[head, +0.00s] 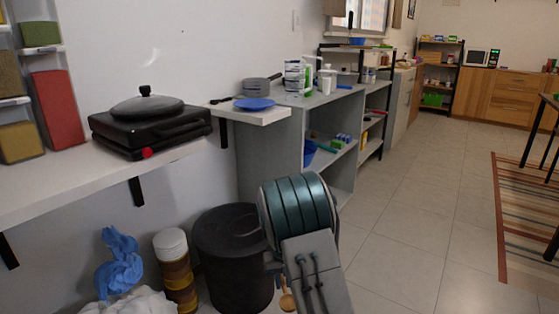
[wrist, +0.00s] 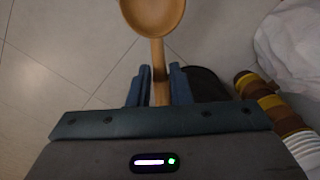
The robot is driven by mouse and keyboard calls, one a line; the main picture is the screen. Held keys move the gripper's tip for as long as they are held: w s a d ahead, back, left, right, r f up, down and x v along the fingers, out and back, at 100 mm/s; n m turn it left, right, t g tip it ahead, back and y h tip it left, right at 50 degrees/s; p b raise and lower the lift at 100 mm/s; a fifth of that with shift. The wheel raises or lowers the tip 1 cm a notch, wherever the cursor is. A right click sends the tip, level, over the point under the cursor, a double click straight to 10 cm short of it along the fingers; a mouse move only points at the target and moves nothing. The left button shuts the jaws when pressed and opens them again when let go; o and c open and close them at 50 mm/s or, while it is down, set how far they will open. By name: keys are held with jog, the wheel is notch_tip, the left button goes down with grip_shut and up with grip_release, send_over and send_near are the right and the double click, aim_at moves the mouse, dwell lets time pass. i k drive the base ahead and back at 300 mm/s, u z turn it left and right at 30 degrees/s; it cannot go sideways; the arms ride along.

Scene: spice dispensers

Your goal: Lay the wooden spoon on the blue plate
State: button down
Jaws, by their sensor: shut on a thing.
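The wooden spoon (wrist: 152,14) is in my gripper (wrist: 159,88) in the wrist view, its handle between the two blue fingers and its bowl toward the top edge. In the head view a small part of the spoon (head: 287,299) shows low beside my arm, which hides my gripper. The blue plate (head: 255,104) lies on a small white wall shelf, above and left of my arm. It does not show in the wrist view.
A black hot plate with a lidded pan (head: 147,106) stands left of the plate. A grey pan (head: 262,85) is behind it. A dark bin (head: 232,262) and striped jar (head: 175,268) stand on the floor below.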

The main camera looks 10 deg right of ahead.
aim_at(254, 103)
jog(key=z, duration=0.95)
jog(key=i, duration=1)
jog(key=u, duration=1)
